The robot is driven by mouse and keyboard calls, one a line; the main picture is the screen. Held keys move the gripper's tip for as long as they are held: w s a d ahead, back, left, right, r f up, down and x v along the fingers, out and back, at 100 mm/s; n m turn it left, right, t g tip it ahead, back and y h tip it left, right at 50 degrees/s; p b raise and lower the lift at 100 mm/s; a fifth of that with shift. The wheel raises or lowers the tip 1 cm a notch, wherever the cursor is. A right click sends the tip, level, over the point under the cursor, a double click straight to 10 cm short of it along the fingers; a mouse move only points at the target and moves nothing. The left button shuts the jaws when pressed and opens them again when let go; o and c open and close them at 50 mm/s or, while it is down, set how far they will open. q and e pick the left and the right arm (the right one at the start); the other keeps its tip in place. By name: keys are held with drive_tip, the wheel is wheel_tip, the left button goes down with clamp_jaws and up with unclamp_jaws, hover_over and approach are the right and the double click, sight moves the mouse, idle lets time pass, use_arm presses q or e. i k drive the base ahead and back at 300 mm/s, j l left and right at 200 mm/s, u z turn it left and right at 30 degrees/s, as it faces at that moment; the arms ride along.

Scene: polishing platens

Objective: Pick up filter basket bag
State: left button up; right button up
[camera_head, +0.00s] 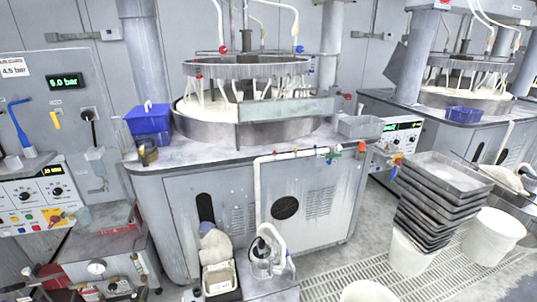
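A pale, cloth-like bag (215,245) stands upright at the foot of the central polishing machine. It looks like the filter basket bag, but it is small and I cannot be sure. A whitish rectangular basket or tray (220,278) is directly in front of it. The bag's lower part is partly hidden behind this tray. A similar pale bag-like shape (505,178) shows at the right edge beside the second machine. Neither of my grippers is in view.
A clear container with a white hose (268,255) stands right of the bag. The central machine (180,205) is behind it. Stacked grey trays (445,190) and white buckets (495,236) stand at right. A red-topped unit (105,225) is at left. Grated floor (335,285) lies partly open.

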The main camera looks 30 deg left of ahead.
sight(219, 279)
drive_tip(key=u, duration=1.65)
drive_tip(key=i+j, duration=0.1)
drive_tip(key=j, duration=0.5)
drive_tip(key=i+j+z, duration=0.15)
drive_tip(key=j, duration=1.05)
drive_tip(key=i+z, duration=0.05)
